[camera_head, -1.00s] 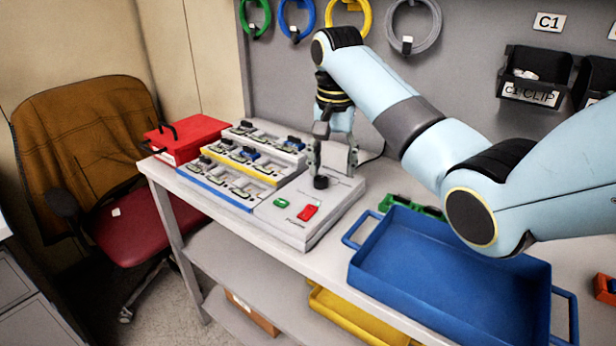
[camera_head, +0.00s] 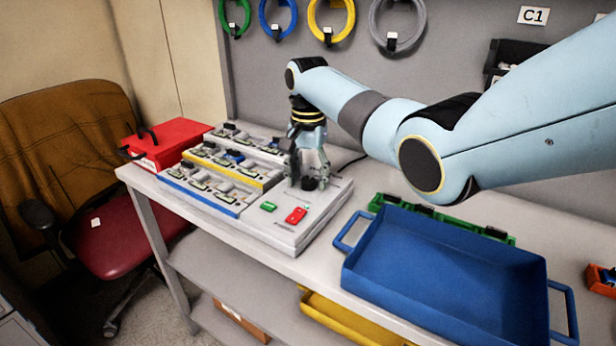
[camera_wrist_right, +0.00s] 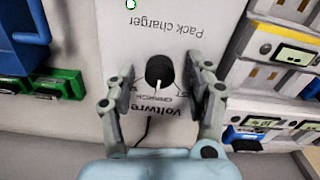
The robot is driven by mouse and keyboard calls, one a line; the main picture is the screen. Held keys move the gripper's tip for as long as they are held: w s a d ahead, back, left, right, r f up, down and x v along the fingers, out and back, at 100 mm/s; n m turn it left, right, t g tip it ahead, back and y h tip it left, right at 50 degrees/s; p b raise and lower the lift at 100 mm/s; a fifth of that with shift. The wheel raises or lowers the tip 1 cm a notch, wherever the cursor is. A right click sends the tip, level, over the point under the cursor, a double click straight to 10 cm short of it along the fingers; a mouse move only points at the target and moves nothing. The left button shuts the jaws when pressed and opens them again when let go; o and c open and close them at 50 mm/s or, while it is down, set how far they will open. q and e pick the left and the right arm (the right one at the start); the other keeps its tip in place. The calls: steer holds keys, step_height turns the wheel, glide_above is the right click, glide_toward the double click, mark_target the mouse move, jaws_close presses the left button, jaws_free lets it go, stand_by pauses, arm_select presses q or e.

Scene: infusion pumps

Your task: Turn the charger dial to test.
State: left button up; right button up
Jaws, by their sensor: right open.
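The pack charger (camera_head: 283,228) is a flat light-grey box on the bench with a green and a red button on its front. Its black round dial (camera_head: 309,184) shows in the right wrist view (camera_wrist_right: 160,70), where its white pointer line aims at the word CHARGE. Part of another label, "ST", shows at the right, partly hidden by a finger. My right gripper (camera_head: 307,181) is low over the charger. In the right wrist view its open fingers (camera_wrist_right: 154,88) stand either side of the dial, with gaps visible. My left gripper is not in view.
Battery trays (camera_head: 217,172) stand left of the charger, with a red box (camera_head: 172,146) beyond. Coloured cable loops (camera_head: 331,22) hang on the back wall panel.

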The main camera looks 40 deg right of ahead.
steer(key=shift+f, duration=0.1)
steer(key=c, duration=0.4)
jaws_close()
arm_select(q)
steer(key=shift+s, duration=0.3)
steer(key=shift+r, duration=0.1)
